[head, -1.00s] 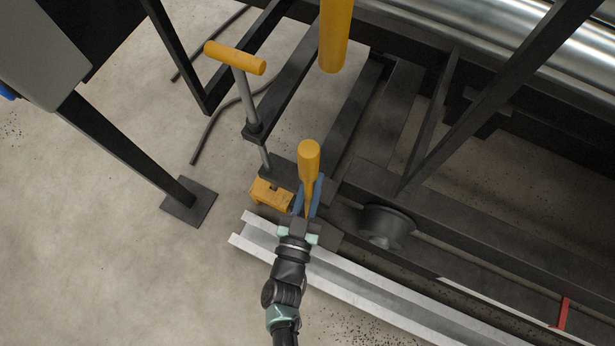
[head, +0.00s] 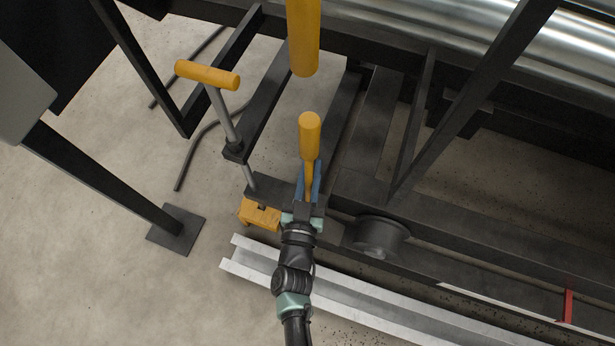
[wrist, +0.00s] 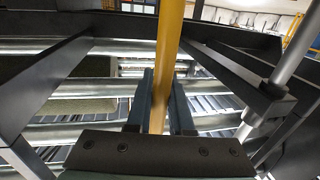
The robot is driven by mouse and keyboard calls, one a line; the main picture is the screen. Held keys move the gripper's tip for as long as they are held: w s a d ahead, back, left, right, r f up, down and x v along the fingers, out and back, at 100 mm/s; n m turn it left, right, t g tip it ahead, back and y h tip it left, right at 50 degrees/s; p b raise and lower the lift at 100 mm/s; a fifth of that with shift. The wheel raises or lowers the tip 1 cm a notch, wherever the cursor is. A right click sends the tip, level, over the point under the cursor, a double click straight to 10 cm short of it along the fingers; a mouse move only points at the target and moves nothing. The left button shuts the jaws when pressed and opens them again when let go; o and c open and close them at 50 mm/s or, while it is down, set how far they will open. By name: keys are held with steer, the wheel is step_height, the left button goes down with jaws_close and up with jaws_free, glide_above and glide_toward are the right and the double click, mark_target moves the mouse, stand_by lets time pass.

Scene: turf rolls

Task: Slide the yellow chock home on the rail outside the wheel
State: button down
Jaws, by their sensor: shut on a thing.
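My gripper (head: 309,172) is shut on a yellow lever (head: 310,124) with a thick round grip, just above the dark frame. In the wrist view the yellow bar (wrist: 169,45) stands upright between the two fingers. Its lower end is hidden. A yellow block (head: 260,214), which looks like the chock, sits left of the gripper, below the T-handled post and beyond the left end of the pale metal rail (head: 365,299). I cannot tell whether it touches the rail. The dark wheel (head: 378,237) is right of the gripper, close to the rail.
A yellow T-handle (head: 207,75) on a grey shaft stands left of the gripper. A large yellow cylinder (head: 303,38) hangs above it. Dark frame bars (head: 470,95) cross the right side. A post with a foot plate (head: 176,229) stands left. Floor is clear at lower left.

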steer(key=d+f+b, duration=0.2)
steer(key=d+b, duration=0.3)
steer(key=shift+w+d+b, duration=0.2)
steer(key=shift+d+b, duration=0.15)
steer(key=shift+d, duration=0.05)
stand_by(0.8)
steer(key=shift+f, duration=0.1)
steer(key=c, duration=0.7)
jaws_free()
steer(key=shift+f, duration=0.1)
steer(key=s+p, duration=0.1)
steer(key=s, duration=0.3)
steer(key=s+a+p, duration=0.1)
steer(key=s, duration=0.3)
steer(key=s+p, duration=0.2)
steer(key=s, duration=0.3)
steer(key=shift+a, duration=0.25)
